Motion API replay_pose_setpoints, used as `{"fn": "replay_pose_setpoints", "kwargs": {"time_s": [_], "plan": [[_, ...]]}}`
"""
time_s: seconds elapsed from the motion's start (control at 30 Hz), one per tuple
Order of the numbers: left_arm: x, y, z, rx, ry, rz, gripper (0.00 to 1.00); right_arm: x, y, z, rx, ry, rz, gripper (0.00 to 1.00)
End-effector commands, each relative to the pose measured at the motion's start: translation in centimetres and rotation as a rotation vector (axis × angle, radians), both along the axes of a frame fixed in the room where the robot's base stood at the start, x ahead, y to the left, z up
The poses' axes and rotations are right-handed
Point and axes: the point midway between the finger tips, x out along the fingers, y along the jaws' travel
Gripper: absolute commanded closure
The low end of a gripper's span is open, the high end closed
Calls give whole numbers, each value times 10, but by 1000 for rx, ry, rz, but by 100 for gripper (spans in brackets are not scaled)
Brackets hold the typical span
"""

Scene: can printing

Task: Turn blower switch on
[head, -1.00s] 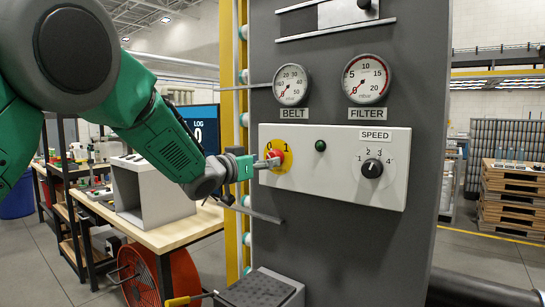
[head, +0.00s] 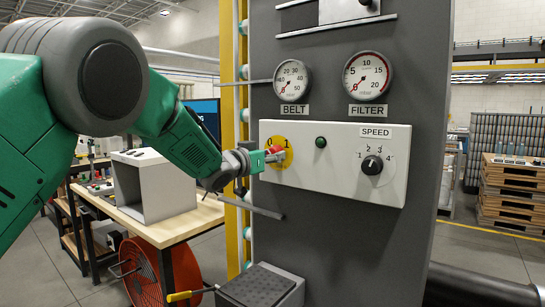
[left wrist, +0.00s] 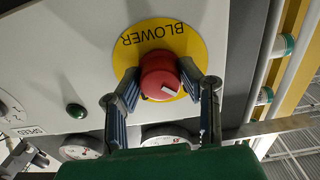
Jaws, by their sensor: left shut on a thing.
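The blower switch is a red round knob (head: 275,152) on a yellow disc (head: 286,162) at the left end of the white control box. The left wrist view shows the red knob (left wrist: 158,74) and the yellow disc (left wrist: 143,38) with the word BLOWER, upside down. My left gripper (left wrist: 160,80) is shut on the knob, one finger on each side. A white mark on the knob's face sits tilted. In the head view my left gripper (head: 270,158) reaches the knob from the left and partly hides it and the 0. The 1 on the disc shows. My right gripper is not in view.
The control box (head: 340,190) also carries a green light (head: 320,142) and a black speed dial (head: 372,165). Two gauges, belt (head: 291,79) and filter (head: 367,76), sit above. A workbench (head: 155,225) with a grey box stands behind my arm.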

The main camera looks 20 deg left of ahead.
Motion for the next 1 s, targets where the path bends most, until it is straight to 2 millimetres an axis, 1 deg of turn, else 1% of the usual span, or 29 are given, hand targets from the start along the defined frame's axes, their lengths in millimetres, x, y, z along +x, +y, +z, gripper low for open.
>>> {"fn": "replay_pose_setpoints", "kwargs": {"time_s": [0.17, 0.37, 0.57, 1.0], "plan": [[0, 0, 1, 26, -11, 1, 96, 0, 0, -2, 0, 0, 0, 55], [1, 1, 1, 116, -46, 2, 96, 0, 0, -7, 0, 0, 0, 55], [0, 0, 0, 272, -102, 1, 96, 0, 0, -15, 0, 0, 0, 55], [0, 0, -1, 666, -245, 0, 96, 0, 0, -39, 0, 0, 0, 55]]}}
